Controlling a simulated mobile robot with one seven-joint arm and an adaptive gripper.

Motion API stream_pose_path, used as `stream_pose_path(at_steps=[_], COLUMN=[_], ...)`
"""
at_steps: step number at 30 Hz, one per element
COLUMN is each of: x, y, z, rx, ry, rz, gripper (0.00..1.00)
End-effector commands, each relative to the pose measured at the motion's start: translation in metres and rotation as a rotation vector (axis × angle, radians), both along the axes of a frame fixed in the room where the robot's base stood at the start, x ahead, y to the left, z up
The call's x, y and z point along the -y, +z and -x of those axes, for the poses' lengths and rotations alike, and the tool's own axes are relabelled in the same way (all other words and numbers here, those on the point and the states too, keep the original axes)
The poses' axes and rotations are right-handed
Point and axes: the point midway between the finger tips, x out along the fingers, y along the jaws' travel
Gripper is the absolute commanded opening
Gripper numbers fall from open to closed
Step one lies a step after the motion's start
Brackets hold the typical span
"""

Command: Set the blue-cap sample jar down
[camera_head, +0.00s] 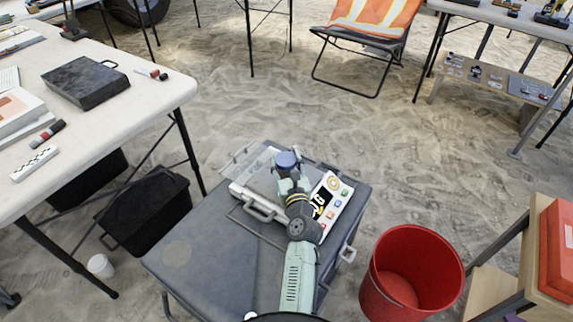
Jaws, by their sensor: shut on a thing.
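The blue-cap sample jar (287,160) is at the end of my arm, over the far part of the grey case-like table (190,258). Its blue cap faces up and most of its body is hidden by my gripper. My gripper (288,178) is shut on the jar. Below and around it is a light-coloured instrument (333,196) with a display and coloured buttons, with a clear lid or tray (250,163) at its left. I cannot tell whether the jar touches the instrument.
A red bucket (412,270) stands on the sand to the right. A white table (110,130) with a black case (85,82) is at the left. A folding chair (365,40) stands behind. The grey table's front left is clear.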

Motion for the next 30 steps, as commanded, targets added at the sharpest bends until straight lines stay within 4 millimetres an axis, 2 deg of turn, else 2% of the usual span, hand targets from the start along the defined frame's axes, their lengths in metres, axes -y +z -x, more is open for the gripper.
stream_pose_path(at_steps=[7, 8, 16, 30], x=[-0.0002, -0.0003, -0.0002, -0.0001], y=[-0.0018, -0.0023, -0.0015, 0.0018], z=[-0.0002, -0.0002, -0.0002, -0.0005], rx=[0.000, 0.000, 0.000, -0.001], ry=[0.000, 0.001, 0.001, 0.001], rz=[0.000, -0.001, 0.000, 0.000], gripper=[0.18, 0.50, 0.68, 0.69])
